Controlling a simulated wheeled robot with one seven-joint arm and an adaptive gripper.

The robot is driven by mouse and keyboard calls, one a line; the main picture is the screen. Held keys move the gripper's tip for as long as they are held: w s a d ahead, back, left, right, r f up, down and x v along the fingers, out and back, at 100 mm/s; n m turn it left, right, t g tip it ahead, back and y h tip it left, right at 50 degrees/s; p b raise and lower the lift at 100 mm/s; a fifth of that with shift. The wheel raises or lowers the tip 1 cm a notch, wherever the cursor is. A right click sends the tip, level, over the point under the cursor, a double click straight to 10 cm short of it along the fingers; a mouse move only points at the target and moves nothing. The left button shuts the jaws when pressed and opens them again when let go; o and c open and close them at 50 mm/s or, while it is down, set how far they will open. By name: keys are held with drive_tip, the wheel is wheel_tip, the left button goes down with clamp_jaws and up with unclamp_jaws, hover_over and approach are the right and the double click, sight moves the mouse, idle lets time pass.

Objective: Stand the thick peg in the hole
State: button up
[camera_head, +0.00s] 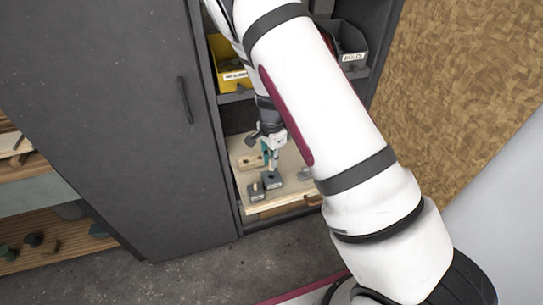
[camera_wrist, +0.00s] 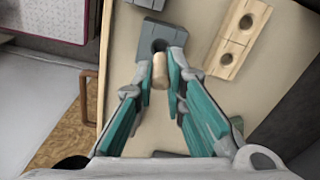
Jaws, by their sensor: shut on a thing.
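My gripper (camera_wrist: 160,75) is shut on a light wooden peg (camera_wrist: 159,72), gripped between its teal fingers in the wrist view. Just beyond the peg lies a dark grey block (camera_wrist: 175,34) with a round hole (camera_wrist: 159,45). In the head view my gripper (camera_head: 270,160) is over the shelf board, above a grey block (camera_head: 273,181). The peg is too small to make out there.
A wooden block with two holes (camera_wrist: 235,40) lies right of the grey block. Another grey block (camera_head: 256,194) sits near the board's front edge (camera_head: 290,203). The cabinet's dark door (camera_head: 160,120) stands left. A yellow bin (camera_head: 232,75) and a grey bin (camera_head: 350,50) are above.

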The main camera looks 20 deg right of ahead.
sight(272, 170)
drive_tip(key=shift+f+b, duration=0.85)
drive_tip(key=shift+f, duration=1.7)
drive_tip(key=o, duration=0.8)
wheel_tip(272, 170, up, 12)
drive_tip(key=shift+f, duration=0.1)
